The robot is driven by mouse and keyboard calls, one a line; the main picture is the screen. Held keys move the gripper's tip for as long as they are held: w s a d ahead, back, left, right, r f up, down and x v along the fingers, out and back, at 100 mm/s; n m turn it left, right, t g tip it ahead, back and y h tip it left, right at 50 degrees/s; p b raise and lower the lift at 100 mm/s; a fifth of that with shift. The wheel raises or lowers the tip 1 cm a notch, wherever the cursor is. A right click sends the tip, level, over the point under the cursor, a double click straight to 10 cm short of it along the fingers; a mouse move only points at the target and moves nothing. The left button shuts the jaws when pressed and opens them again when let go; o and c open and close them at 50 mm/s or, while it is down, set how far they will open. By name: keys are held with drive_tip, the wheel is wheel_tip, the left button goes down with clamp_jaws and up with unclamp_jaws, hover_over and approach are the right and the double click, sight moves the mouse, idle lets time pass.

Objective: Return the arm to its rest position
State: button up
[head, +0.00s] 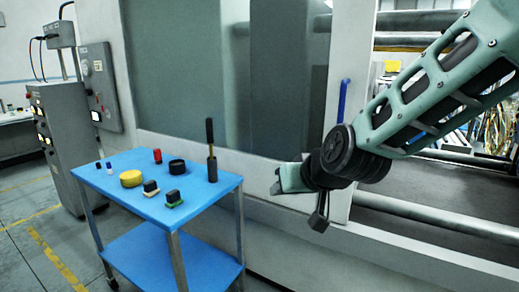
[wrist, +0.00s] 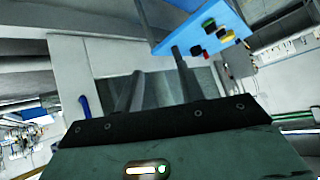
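My gripper (head: 290,179) hangs in the air at the end of my raised arm, to the right of the blue cart and in front of the pale machine. In the wrist view its two dark fingers (wrist: 161,85) stand apart, with nothing seen between them. It looks open and empty. The finger tips are hard to make out in the head view. My arm comes in from the upper right and is bent at the wrist.
A blue cart (head: 96,177) at left carries a yellow disc (head: 131,179), a black ring (head: 177,165), small blocks, and an upright black-handled tool (head: 210,143). The machine's pale panel (head: 343,100) with its blue handle (head: 343,97) is close behind my gripper. Floor at left is clear.

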drive_tip(key=s+d+f+n+g+h, duration=0.1)
drive_tip(key=s+d+f+g, duration=0.1)
drive_tip(key=s, duration=0.7)
drive_tip(key=s+d+f+n+g+h, duration=0.1)
drive_tip(key=s+d+f+n+g, duration=0.1)
drive_tip(key=s, duration=0.8)
drive_tip(key=s+d+f+n+g+h, duration=0.1)
drive_tip(key=s+d+f+g, duration=0.1)
drive_tip(key=s, duration=0.7)
drive_tip(key=d+g, duration=0.1)
drive_tip(key=g, duration=0.1)
drive_tip(key=shift+s+d+f+n+g+h, duration=0.3)
drive_tip(key=shift+s+d+g+h, duration=0.05)
drive_tip(key=shift+g+h, duration=0.05)
